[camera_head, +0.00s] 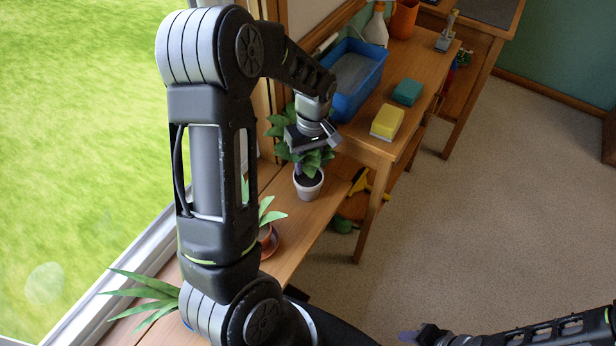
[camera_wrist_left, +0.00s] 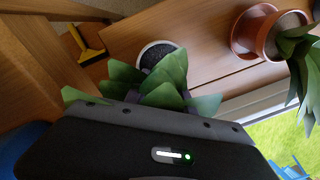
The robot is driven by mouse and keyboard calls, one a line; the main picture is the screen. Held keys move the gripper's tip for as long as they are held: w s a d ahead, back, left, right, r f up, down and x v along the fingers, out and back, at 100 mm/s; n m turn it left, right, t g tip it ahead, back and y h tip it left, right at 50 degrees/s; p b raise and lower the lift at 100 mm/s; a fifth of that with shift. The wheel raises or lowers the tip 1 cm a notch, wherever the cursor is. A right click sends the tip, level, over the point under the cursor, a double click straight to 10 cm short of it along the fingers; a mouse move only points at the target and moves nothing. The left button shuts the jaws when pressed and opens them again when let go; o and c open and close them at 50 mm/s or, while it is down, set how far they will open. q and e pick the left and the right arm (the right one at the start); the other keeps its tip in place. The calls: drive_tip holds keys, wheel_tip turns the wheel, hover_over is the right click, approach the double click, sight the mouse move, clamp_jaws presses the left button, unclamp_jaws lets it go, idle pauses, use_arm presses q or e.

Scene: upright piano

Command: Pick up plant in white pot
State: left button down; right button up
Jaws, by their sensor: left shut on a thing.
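The green leafy plant in the white pot (camera_head: 308,187) is upright at the window shelf, near its right edge. I cannot tell whether the pot touches the shelf. My left gripper (camera_head: 299,166) comes down from above into the leaves and is shut on the plant, with its fingertips mostly hidden by foliage. In the left wrist view, the leaves (camera_wrist_left: 165,85) cover the fingers, and the white pot's rim and dark soil (camera_wrist_left: 160,54) show beyond them. My right gripper (camera_head: 410,337) is low at the bottom edge, far from the plant; its jaw state is unclear.
A wooden shelf (camera_head: 322,207) runs along the window. A terracotta-potted plant (camera_head: 268,240) stands nearer on it, and spiky leaves (camera_head: 140,293) show at lower left. A higher bench (camera_head: 372,147) holds a blue bin (camera_head: 352,95), a yellow sponge (camera_head: 387,123) and a teal sponge (camera_head: 407,91).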

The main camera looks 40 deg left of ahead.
idle(0.4)
use_arm(q)
wheel_tip(320, 180, up, 10)
drive_tip(key=shift+r+p, duration=0.1)
drive_tip(key=shift+p, duration=0.2)
idle(0.7)
